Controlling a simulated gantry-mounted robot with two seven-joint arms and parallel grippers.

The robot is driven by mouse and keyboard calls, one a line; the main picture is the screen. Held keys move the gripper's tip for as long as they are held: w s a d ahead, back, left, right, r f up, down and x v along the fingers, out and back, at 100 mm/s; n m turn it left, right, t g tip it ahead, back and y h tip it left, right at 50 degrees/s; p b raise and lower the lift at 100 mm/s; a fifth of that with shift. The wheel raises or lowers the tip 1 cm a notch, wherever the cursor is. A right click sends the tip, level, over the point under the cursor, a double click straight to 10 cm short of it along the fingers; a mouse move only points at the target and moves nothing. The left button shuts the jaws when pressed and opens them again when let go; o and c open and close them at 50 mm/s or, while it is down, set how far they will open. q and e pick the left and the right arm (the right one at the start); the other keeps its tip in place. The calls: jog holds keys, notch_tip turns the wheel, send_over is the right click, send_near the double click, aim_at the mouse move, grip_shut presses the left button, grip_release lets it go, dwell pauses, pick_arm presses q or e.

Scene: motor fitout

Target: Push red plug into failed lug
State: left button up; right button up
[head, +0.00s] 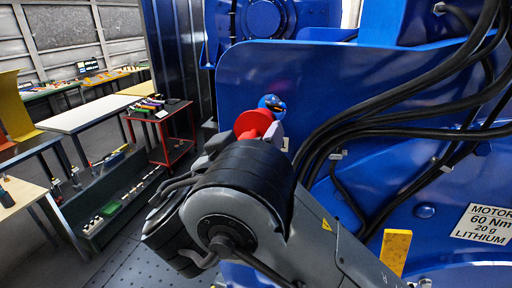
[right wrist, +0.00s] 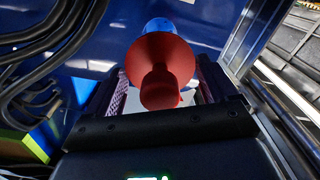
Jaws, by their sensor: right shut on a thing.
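The red plug (head: 254,123) shows above my right wrist in the head view, close to a blue round lug (head: 271,103) on the blue motor panel. In the right wrist view the red plug (right wrist: 161,62) has a wide flange with a narrower stem towards the camera. The blue lug (right wrist: 159,25) lies directly behind it, in line with it. My right gripper (right wrist: 162,95) is shut on the plug, one finger on each side. Whether the plug touches or enters the lug is hidden by its flange. My left gripper is not in view.
Thick black cables (head: 400,115) run across the blue panel, right of my right wrist. A yellow block (head: 395,250) and a motor label (head: 484,222) are at the lower right. A red cart (head: 163,135) and workbenches stand at the left, away from the arm.

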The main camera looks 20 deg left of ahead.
aim_at(260, 127)
dwell(0.3)
jog(key=shift+f+b, duration=0.2)
jog(key=shift+b, duration=0.4)
jog(key=shift+w, duration=0.35)
jog(key=shift+w+r+b, duration=0.2)
jog(key=shift+w+b, duration=0.4)
jog(key=shift+w, duration=0.6)
jog(key=shift+w+a, duration=0.2)
jog(key=shift+w, duration=1.05)
jog(key=shift+f, duration=0.1)
jog(key=shift+b, duration=0.5)
